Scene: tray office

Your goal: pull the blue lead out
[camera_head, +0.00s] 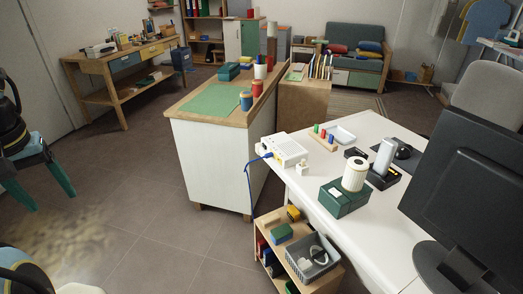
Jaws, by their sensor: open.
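A blue lead (249,184) has its blue plug (267,156) at the left side of a white box with slots (287,149), near the back left corner of the white desk (372,228). The plug appears to be in the box, though the exact contact is too small to tell. The lead bends over the desk edge and hangs down toward the low shelf; its lower end is hard to make out.
A small white block (302,167) and a wooden peg rack (323,138) stand close to the box. A green box (343,198) and a monitor (467,170) are farther right. A wooden shelf unit (318,277) stands below the desk's left edge.

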